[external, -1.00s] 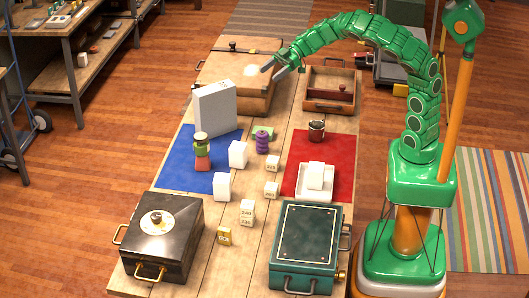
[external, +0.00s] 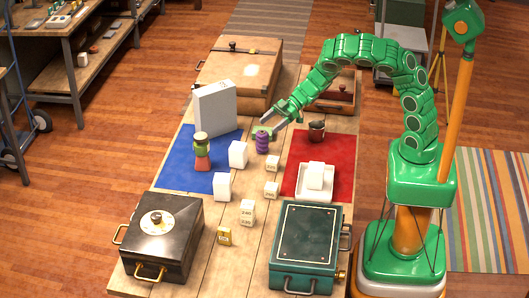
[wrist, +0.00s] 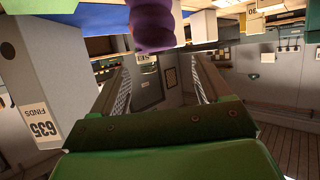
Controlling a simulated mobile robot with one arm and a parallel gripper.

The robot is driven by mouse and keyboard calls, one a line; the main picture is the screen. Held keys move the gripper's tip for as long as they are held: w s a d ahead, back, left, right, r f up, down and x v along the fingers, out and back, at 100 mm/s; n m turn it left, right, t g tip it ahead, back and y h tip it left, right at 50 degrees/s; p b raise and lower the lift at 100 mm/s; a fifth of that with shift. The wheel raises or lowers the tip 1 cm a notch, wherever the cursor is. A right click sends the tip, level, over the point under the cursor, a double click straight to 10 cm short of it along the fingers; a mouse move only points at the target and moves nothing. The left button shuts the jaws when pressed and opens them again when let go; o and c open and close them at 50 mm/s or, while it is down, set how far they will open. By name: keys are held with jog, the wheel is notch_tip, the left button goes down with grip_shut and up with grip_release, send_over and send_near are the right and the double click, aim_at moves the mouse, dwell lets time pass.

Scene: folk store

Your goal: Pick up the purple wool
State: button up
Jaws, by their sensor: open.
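My gripper (external: 262,117) is open and empty, just behind and above the wool in the external view. In the wrist view the wool (wrist: 152,24) shows at the top centre, beyond and between the two spread fingers of my gripper (wrist: 160,68). I cannot tell the exact gap between fingers and wool.
A white block (external: 238,154) stands close to the left of the wool, with a tall grey box (external: 215,107) behind. A dark cup (external: 317,131) is to the right. Small numbered white cubes (external: 272,163) stand in front. Blue (external: 178,172) and red (external: 336,150) mats flank them.

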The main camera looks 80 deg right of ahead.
aim_at(262, 141)
notch_tip(262, 141, down, 4)
jog(key=shift+a+r, duration=0.1)
jog(key=shift+x, duration=3.85)
jog(key=shift+w, duration=0.1)
jog(key=shift+c, duration=0.2)
jog(key=shift+r, duration=0.1)
jog(key=c, duration=1)
